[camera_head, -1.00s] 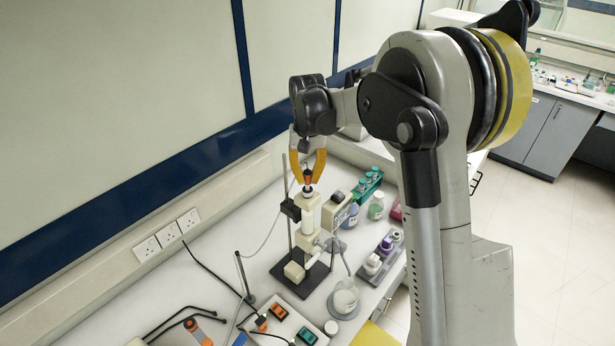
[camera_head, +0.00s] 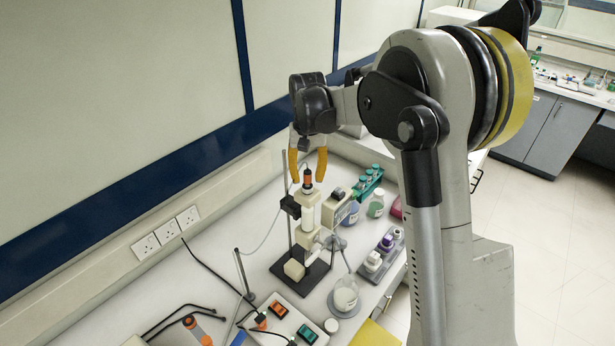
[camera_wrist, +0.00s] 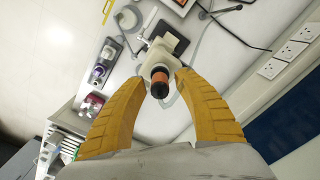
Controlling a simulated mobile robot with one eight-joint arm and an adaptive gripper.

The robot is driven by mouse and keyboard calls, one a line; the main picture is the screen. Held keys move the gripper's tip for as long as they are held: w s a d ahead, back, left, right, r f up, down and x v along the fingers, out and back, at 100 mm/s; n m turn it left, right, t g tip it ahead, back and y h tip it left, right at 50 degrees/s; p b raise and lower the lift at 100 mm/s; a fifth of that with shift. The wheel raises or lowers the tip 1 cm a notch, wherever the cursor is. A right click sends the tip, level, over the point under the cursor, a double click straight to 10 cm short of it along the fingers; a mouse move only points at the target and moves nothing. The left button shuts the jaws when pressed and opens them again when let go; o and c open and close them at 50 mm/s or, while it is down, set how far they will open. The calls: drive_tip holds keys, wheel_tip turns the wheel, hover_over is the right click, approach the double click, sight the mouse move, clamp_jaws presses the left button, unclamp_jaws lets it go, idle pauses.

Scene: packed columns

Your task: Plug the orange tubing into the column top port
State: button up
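The orange tubing's end piece (camera_head: 307,178), orange with dark ends, stands upright at the top of the white column (camera_head: 306,212). It also shows in the wrist view (camera_wrist: 159,77), end-on, in line with the column top. The seam at the port is too small to judge closely. My gripper (camera_head: 307,181) is open, with its yellow fingers apart on both sides of the orange piece. In the wrist view my gripper (camera_wrist: 162,82) shows gaps beside the orange piece, and neither finger appears to hold it.
The column's stand has a dark base (camera_head: 318,276) and a rod on the left. A glass vessel (camera_head: 345,297), a rack with vials (camera_head: 384,250) and green-capped bottles (camera_head: 368,184) stand to the right. A control box (camera_head: 285,322) lies in front. The wall is close on the left.

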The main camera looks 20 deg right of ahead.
sight(308, 171)
wheel_tip(308, 171, up, 12)
drive_tip(key=shift+f, duration=0.15)
idle(0.3)
drive_tip(key=s+f+n+t+b, duration=0.2)
drive_tip(key=s+f+t+b, duration=0.5)
drive_tip(key=s+f+b, duration=2.1)
wheel_tip(308, 171, down, 3)
drive_tip(key=shift+b, duration=0.4)
